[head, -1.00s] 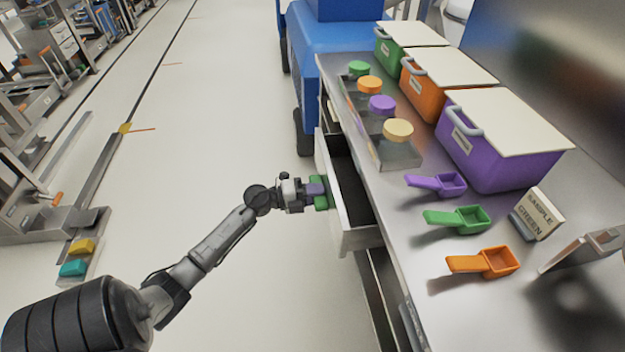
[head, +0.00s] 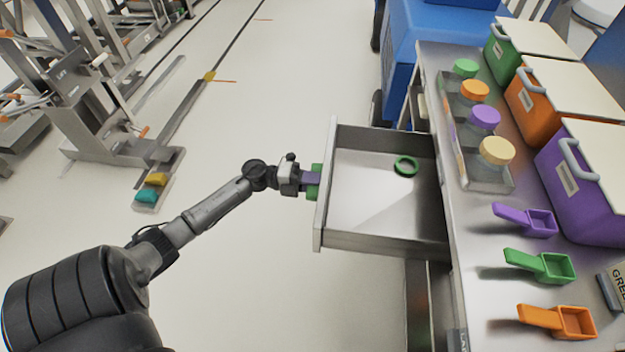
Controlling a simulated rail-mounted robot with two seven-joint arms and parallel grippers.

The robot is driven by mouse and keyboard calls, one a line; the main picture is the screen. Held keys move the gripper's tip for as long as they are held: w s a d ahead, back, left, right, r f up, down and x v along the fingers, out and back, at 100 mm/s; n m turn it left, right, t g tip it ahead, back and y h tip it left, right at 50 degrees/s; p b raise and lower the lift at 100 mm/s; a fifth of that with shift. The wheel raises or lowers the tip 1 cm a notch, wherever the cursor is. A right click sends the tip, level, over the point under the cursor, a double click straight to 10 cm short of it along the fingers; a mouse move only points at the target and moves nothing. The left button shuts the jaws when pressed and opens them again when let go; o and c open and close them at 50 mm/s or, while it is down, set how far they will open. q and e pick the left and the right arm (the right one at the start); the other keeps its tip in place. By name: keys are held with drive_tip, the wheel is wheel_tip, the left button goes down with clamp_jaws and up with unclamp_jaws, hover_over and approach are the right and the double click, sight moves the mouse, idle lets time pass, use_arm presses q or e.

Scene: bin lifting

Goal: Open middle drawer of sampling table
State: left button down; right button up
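The sampling table (head: 478,290) stands on the right with a steel top. A drawer (head: 345,241) of it is pulled far out to the left, and its inside shows. A green ring (head: 406,166) lies on the drawer floor near the back. My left gripper (head: 314,182) is at the outer face of the drawer front, with green finger parts touching or very near it. The handle and the fingertips are hidden, so I cannot tell whether it is shut on the handle. My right gripper is not in view.
On the table top are several lidded jars (head: 484,118), scoops (head: 540,265) in purple, green and orange, and lidded bins (head: 585,190). A blue machine (head: 425,40) stands behind the table. The floor (head: 260,290) left of the drawer is clear.

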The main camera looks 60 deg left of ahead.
use_arm(q)
drive_tip(key=shift+s+a, duration=0.2)
drive_tip(key=shift+s, duration=0.05)
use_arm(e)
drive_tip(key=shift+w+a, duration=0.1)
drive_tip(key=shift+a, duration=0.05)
use_arm(q)
drive_tip(key=c, duration=0.9)
unclamp_jaws()
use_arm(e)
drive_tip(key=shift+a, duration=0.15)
use_arm(q)
drive_tip(key=shift+a, duration=0.1)
drive_tip(key=shift+p+v, duration=1.3)
drive_tip(key=shift+v, duration=5.55)
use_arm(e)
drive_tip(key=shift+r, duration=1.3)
